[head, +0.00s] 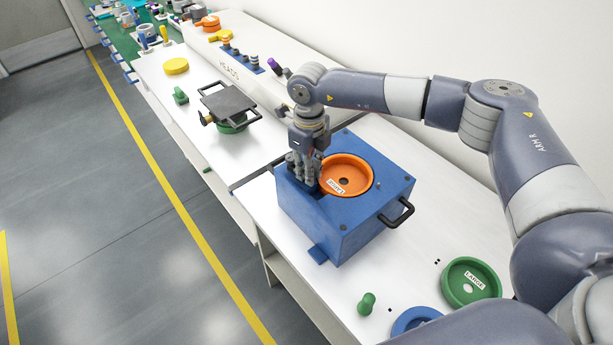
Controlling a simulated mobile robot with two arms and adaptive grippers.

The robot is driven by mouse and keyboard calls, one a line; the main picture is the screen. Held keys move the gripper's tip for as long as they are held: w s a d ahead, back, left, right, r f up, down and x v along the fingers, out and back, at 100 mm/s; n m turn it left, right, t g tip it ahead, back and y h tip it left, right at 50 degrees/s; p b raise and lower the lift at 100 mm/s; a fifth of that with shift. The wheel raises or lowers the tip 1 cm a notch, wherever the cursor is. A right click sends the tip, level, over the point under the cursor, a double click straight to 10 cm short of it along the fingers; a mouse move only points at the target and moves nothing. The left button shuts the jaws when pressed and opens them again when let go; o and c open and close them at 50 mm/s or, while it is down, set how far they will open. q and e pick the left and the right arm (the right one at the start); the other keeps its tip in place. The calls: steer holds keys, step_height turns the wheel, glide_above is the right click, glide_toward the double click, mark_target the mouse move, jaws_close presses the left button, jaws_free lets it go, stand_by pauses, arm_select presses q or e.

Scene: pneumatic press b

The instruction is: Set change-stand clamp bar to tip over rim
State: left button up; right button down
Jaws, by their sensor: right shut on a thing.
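The change-stand (345,222) is a blue box on the white bench, with an orange dish (357,178) labelled in its round top and a black handle (399,213) on its right side. My right gripper (305,184) points down at the left corner of the stand's top, beside the orange rim. Its fingers are shut on a small dark part there, which I take as the clamp bar; the fingers hide most of it, so I cannot tell its tilt or whether it touches the rim. My left gripper is not in view.
A green dish (471,281) labelled LARGE, a blue dish (416,320) and a green knob (366,303) lie at the front right. A dark plate fixture (229,103) and a yellow disc (176,66) stand farther back. Bench front left of the knob is clear.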

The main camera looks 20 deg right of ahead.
steer(key=n+b, duration=0.2)
steer(key=w+d+n+b, duration=0.1)
steer(key=b, duration=0.1)
steer(key=shift+f, duration=0.25)
steer(key=shift+w+d+r+n+b, duration=0.1)
steer(key=shift+w+d+n+b, duration=0.1)
steer(key=shift+n+b, duration=0.35)
steer(key=shift+w+d+n+b, duration=0.1)
steer(key=shift+w+n+b, duration=0.15)
steer(key=shift+n, duration=0.4)
steer(key=shift+w+d+r+n+b, duration=0.15)
steer(key=shift+w+n+b, duration=0.1)
steer(key=shift+n+b, duration=0.35)
steer(key=shift+r, duration=0.1)
steer(key=c, duration=1.5)
jaws_free()
steer(key=shift+c, duration=0.2)
step_height(320, 180, up, 12)
